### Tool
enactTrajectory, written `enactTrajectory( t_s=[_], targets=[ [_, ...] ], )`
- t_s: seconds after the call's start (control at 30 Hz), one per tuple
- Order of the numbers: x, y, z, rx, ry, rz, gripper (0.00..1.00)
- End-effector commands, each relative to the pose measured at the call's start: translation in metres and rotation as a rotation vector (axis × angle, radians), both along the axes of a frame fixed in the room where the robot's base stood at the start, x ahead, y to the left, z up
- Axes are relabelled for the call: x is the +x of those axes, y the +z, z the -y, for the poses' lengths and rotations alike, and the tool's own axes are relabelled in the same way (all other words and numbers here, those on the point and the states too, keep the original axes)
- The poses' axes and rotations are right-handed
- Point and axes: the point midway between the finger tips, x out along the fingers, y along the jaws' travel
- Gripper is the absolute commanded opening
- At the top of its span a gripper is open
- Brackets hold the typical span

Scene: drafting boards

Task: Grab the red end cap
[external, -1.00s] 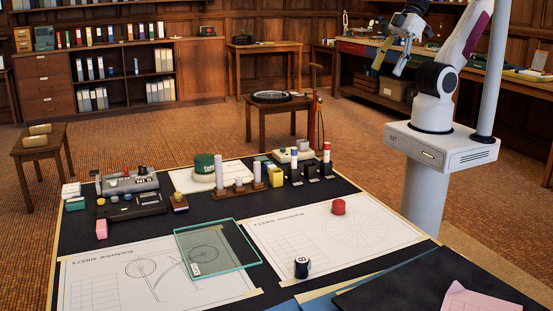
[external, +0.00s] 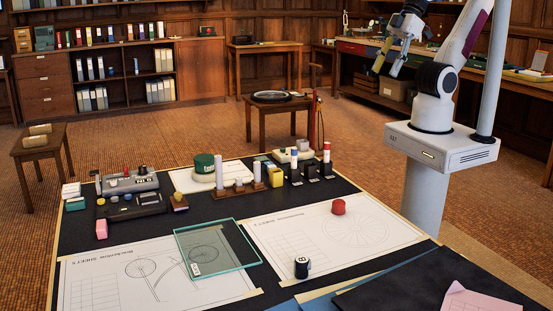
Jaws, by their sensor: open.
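The red end cap (external: 338,207) is a short round red piece. It sits on the right drawing sheet (external: 290,222), near the sheet's upper right part. My gripper (external: 382,66) is at the upper right, raised well above and beyond the table. Its fingers are apart and it holds nothing that I can see. It is far from the red cap and not touching anything on the table.
A glass plate (external: 236,266) lies across the left sheet. Upright posts (external: 257,168), a green-lidded tub (external: 204,166) and red- and blue-topped pieces (external: 326,157) stand at the back. The area around the cap is clear.

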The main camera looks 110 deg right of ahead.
Motion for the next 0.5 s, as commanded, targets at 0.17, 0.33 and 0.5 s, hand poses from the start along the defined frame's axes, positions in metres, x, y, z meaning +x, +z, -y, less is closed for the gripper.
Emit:
enactTrajectory(
  t_s=[0.17,0.33,0.5],
  targets=[
    [0.024,-0.006,-0.017,0.043,0.014,0.011,0.50],
    [0.053,-0.015,-0.040,0.102,0.020,0.030,0.50],
    [0.081,-0.026,-0.063,0.156,0.017,0.048,0.50]
  ],
)
